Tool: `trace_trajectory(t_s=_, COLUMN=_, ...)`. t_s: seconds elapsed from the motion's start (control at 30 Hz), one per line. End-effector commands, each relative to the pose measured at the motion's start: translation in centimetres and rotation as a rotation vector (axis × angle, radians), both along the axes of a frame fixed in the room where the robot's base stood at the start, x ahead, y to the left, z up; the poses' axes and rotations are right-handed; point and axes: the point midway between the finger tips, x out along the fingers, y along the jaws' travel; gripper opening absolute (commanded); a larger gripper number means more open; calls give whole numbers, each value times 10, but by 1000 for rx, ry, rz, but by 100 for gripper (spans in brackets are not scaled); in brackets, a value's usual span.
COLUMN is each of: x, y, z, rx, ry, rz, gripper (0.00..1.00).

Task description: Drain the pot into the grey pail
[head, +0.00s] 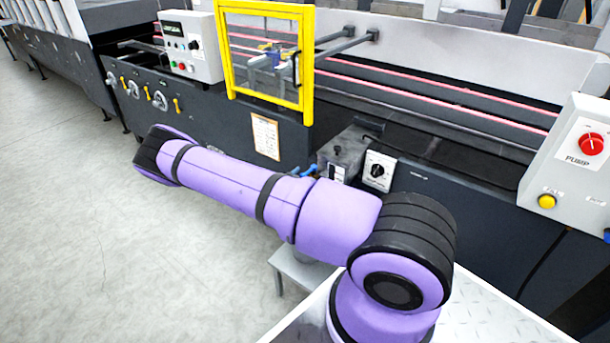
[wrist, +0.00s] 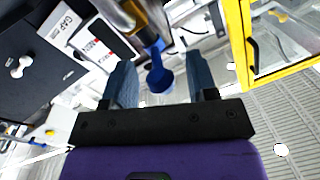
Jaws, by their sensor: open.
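In the wrist view my gripper (wrist: 158,66) is open, with its two grey-blue fingers spread. A blue lever with a rounded end (wrist: 158,78) shows between the fingers, and I see no clear contact. A brass-coloured cylindrical part (wrist: 128,14) is just beyond it. My arm hides my gripper there.
A yellow-framed guard door (head: 266,97) stands left of the unit; its yellow frame also shows in the wrist view (wrist: 238,45). A dial box (head: 379,171) is right of the unit. A pump panel (head: 575,160) is far right. A low grey stand (head: 298,272) is below my arm. Open floor lies left.

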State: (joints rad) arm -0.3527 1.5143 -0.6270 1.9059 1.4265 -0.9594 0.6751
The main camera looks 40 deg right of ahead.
Motion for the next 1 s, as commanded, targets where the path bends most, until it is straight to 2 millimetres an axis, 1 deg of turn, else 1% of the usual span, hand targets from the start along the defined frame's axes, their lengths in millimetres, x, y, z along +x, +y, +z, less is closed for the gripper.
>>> trace_trajectory(t_s=0.03, x=2, y=-6, z=0, rx=0, ry=0, rz=0, gripper=53)
trace_trajectory(t_s=0.1, x=4, y=-13, z=0, rx=0, ry=-1, rz=1, gripper=53)
trace_trajectory(t_s=0.2, x=6, y=-18, z=0, rx=0, ry=0, rz=1, gripper=53)
trace_trajectory(t_s=0.53, x=6, y=-21, z=0, rx=1, ry=0, rz=0, gripper=53)
trace_trajectory(t_s=0.57, x=6, y=-21, z=0, rx=1, ry=0, rz=0, gripper=48)
trace_trajectory(t_s=0.6, x=6, y=-21, z=0, rx=1, ry=0, rz=0, gripper=39)
trace_trajectory(t_s=0.77, x=6, y=-21, z=0, rx=1, ry=0, rz=1, gripper=2)
trace_trajectory(t_s=0.8, x=6, y=-21, z=0, rx=1, ry=0, rz=1, gripper=0)
trace_trajectory(t_s=1.0, x=7, y=-21, z=0, rx=1, ry=-2, rz=-6, gripper=0)
